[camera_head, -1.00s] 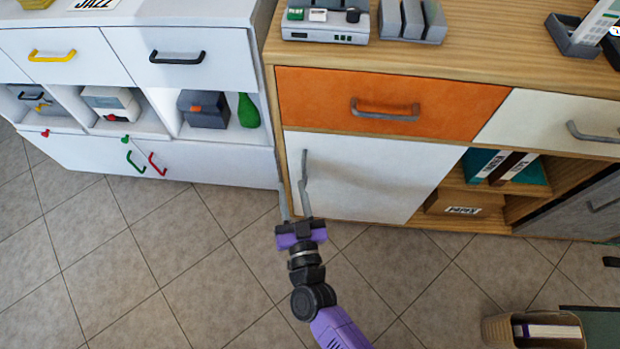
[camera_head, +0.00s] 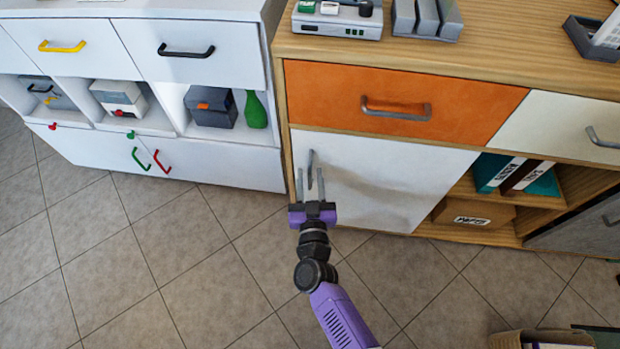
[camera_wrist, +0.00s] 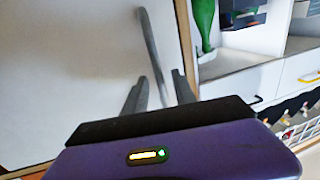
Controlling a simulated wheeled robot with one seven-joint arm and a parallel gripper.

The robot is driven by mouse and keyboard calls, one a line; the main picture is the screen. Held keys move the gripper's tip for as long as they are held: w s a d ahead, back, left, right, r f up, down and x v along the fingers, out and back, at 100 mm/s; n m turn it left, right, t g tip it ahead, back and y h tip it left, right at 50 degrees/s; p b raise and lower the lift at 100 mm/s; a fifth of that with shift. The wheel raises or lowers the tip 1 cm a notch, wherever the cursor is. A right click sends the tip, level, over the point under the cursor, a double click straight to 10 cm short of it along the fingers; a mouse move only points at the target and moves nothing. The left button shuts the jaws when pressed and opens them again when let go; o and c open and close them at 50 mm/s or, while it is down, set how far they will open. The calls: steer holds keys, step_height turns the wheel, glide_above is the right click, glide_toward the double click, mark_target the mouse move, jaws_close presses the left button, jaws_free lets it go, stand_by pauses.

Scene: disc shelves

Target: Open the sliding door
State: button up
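The white sliding door (camera_head: 385,175) covers the left part of the wooden cabinet's lower section, below an orange drawer. Its grey upright bar handle (camera_head: 310,166) is near the door's left edge. My gripper (camera_head: 309,180) is open in front of the handle, its two grey fingers apart. In the wrist view, the handle (camera_wrist: 152,50) runs down between the fingertips of my gripper (camera_wrist: 158,88), with gaps beside it. Its lower end there is hidden behind the gripper body. The door (camera_wrist: 65,70) fills the left of that view.
To the right of the door is an open shelf with binders (camera_head: 505,175) and a box (camera_head: 475,214), then a grey panel (camera_head: 590,228). A white cabinet (camera_head: 215,165) stands close on the left. A bin (camera_head: 545,338) is at the lower right. Tiled floor is clear in front.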

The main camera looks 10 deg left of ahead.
steer(key=shift+c, duration=0.4)
jaws_close()
stand_by(1.1)
